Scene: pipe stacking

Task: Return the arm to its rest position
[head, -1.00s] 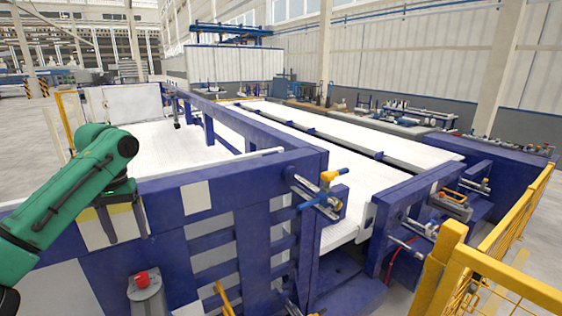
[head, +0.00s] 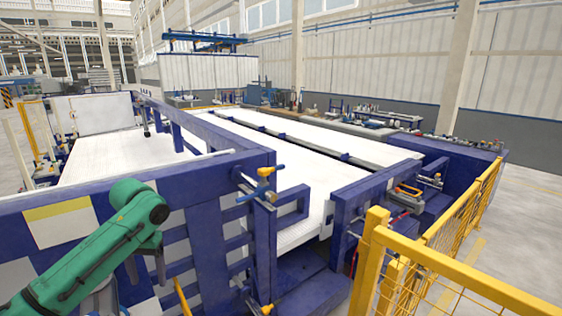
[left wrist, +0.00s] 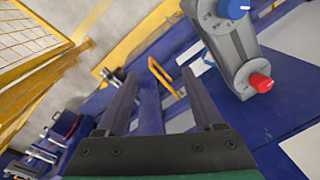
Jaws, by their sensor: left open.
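My green left arm comes in from the lower left in the head view, bent at its rounded joint, in front of the blue frame of the machine (head: 215,250). My left gripper (head: 150,264) hangs below that joint, partly hidden by the arm. In the left wrist view its two dark fingers (left wrist: 158,76) stand wide apart with nothing between them. A grey control post (left wrist: 228,50) with a red knob (left wrist: 260,83) and a blue knob (left wrist: 233,9) stands beyond the right finger, apart from it as far as I can tell. My right gripper is not in view.
Long white beds (head: 300,205) run back through the machine. A yellow mesh fence (head: 440,245) stands at the right and also shows in the left wrist view (left wrist: 30,45). A yellow-handled fitting (head: 264,172) juts from the frame. Open floor lies beyond the fence.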

